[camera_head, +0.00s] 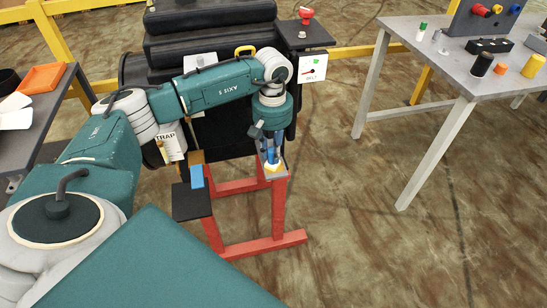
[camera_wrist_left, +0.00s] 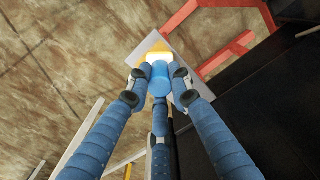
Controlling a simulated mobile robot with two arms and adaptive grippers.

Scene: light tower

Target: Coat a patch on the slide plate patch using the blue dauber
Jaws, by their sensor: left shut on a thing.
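My left gripper (camera_head: 270,150) points down over the red stand, shut on the blue dauber (camera_wrist_left: 160,80). The dauber's pale yellow tip (camera_head: 273,167) shows below the fingers; in the left wrist view the tip (camera_wrist_left: 156,54) lies over the grey slide plate (camera_wrist_left: 139,56). The small plate (camera_head: 286,158) sits on top of the red stand. The tip looks at or very close to the plate; I cannot tell whether they touch. The patch under the tip is hidden. My right gripper is not in view.
The red stand (camera_head: 262,243) also carries a black shelf (camera_head: 190,203) with a blue block (camera_head: 196,176) beside the plate. A black machine with rollers (camera_head: 210,45) stands behind. A grey table (camera_head: 440,70) with knobs is at right. The floor between is clear.

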